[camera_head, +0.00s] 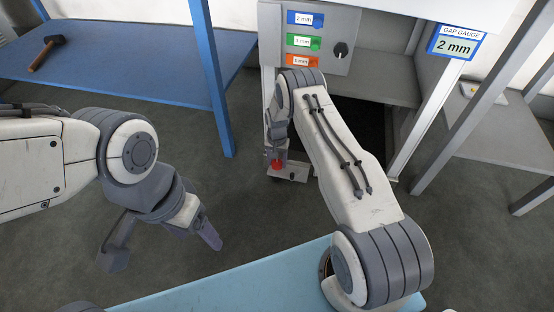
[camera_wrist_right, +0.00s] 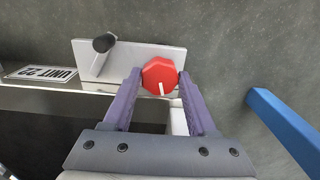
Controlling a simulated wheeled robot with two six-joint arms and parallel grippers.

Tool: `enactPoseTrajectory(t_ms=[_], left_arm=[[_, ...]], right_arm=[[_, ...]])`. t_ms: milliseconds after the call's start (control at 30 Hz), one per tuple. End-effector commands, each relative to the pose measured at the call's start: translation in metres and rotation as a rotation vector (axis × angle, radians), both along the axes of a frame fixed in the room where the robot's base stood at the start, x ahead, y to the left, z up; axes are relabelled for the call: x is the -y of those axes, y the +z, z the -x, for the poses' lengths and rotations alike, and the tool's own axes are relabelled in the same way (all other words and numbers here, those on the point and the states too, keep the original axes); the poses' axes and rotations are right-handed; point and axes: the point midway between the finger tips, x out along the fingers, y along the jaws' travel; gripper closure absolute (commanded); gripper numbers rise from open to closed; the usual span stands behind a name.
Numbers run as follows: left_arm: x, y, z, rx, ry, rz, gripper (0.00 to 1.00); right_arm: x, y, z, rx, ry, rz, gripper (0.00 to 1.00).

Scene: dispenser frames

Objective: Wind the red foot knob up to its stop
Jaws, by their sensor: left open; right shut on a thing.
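The red foot knob (camera_wrist_right: 160,76) is eight-sided with a white mark on its face, pointing toward the gripper's base in the right wrist view. My right gripper (camera_wrist_right: 159,80) has one finger on each side of the knob and is shut on it. In the head view the red knob (camera_head: 277,164) shows low at the dispenser's front left, by a light foot plate (camera_head: 290,173). My right gripper (camera_head: 279,157) is there, partly hidden by its arm. My left gripper (camera_head: 165,250) is open and empty over the floor at the left.
The dispenser frame carries 2 mm, 3 mm and 1 mm labels, a black dial (camera_head: 341,50) and a gap gauge sign (camera_head: 456,44) reading 2 mm. A blue table (camera_head: 150,75) with a hammer (camera_head: 47,52) stands left.

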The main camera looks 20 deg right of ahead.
Motion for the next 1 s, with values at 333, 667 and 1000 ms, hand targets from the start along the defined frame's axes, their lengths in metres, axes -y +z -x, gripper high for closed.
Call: enactPoseTrajectory(t_ms=[333,667,1000], left_arm=[[0.0,0.009,0.0,0.0,0.0,0.0,0.3],[0.0,0.012,0.0,0.0,0.0,0.0,0.3],[0.0,0.013,0.0,0.0,0.0,0.0,0.3]], right_arm=[[0.0,0.0,0.002,-0.004,0.316,0.0,0.98],[0.0,-0.001,0.002,-0.006,0.528,-0.001,0.98],[0.001,-0.001,0.003,-0.008,0.614,-0.002,0.98]])
